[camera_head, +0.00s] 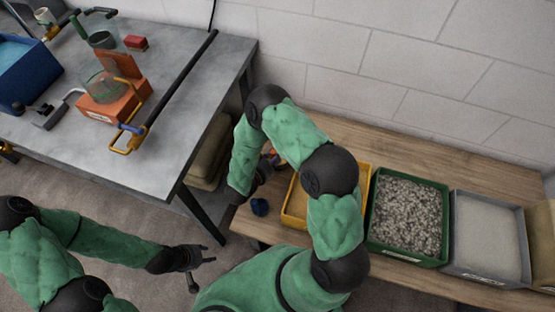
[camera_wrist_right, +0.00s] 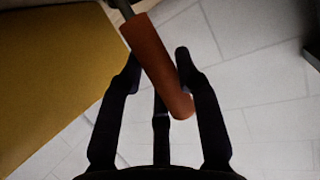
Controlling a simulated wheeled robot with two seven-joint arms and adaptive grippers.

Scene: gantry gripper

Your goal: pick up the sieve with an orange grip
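The orange grip (camera_wrist_right: 158,65) of a tool shows in the right wrist view, with a grey rod at its upper end; the sieve's head is out of view. My right gripper (camera_wrist_right: 157,62) is open, its fingers on either side of the grip; contact is not clear. In the head view this gripper (camera_head: 262,172) is by the left end of the wooden bench, partly hidden by my arm, with a bit of orange (camera_head: 273,157) beside it. My left gripper (camera_head: 204,255) is open and empty over the floor.
On the wooden bench (camera_head: 420,150) stand a yellow bin (camera_head: 293,208), a green bin of pebbles (camera_head: 443,187) and a grey bin (camera_head: 522,235). A grey table (camera_head: 190,95) with lab items stands left.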

